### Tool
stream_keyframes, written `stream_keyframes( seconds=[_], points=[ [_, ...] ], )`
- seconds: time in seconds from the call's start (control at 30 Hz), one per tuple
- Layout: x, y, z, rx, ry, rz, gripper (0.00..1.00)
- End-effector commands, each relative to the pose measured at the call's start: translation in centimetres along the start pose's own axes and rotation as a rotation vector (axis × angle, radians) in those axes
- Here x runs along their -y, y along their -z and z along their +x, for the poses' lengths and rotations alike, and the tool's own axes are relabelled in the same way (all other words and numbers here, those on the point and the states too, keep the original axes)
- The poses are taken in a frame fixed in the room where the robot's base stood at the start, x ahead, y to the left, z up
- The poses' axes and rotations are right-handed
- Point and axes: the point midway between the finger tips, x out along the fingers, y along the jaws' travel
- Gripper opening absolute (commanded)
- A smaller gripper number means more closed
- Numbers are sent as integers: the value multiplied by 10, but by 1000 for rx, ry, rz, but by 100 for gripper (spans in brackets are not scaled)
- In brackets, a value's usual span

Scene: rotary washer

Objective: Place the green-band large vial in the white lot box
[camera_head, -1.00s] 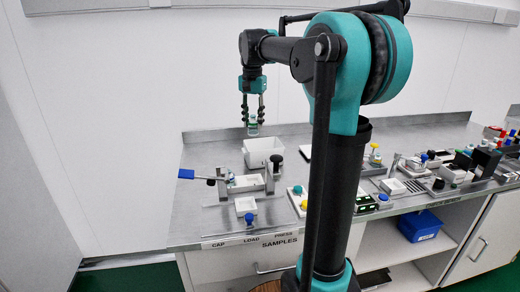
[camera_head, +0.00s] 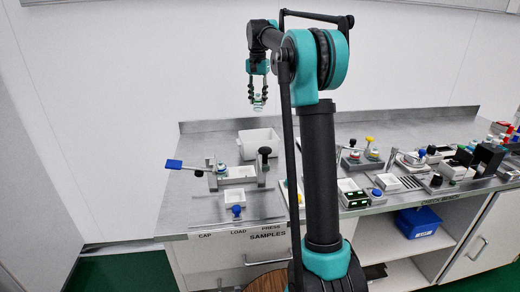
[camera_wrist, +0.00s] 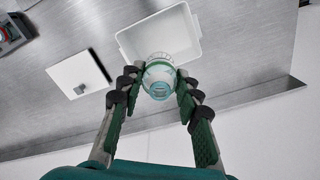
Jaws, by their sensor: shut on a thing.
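My gripper (camera_head: 258,100) is shut on a clear vial (camera_head: 258,103) with a green band, held in the air near the wall. A white open box (camera_head: 259,143) stands on the steel bench, below the vial in the head view. In the wrist view the white box (camera_wrist: 190,32) looks empty where it shows, and the vial overlaps its near rim. The vial is above the box, not touching the bench.
A white square lid with a dark knob (camera_wrist: 80,75) lies beside the box. A press fixture with a blue-ended lever (camera_head: 174,164) stands in front of the box. Several small fixtures and colored caps crowd the right side. The wall rises behind the bench.

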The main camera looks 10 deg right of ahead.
Motion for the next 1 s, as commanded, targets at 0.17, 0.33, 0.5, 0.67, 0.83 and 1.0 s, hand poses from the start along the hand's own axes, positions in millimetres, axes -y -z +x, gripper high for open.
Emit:
stream_keyframes(
  seconds=[0.17,0.33,0.5,0.67,0.83,1.0],
  points=[
    [0,0,38,0,0,0,11],
    [0,0,80,0,0,0,11],
    [0,0,120,0,0,0,11],
    [0,0,146,0,0,0,11],
    [0,0,156,0,0,0,11],
    [0,0,174,0,0,0,11]
  ],
)
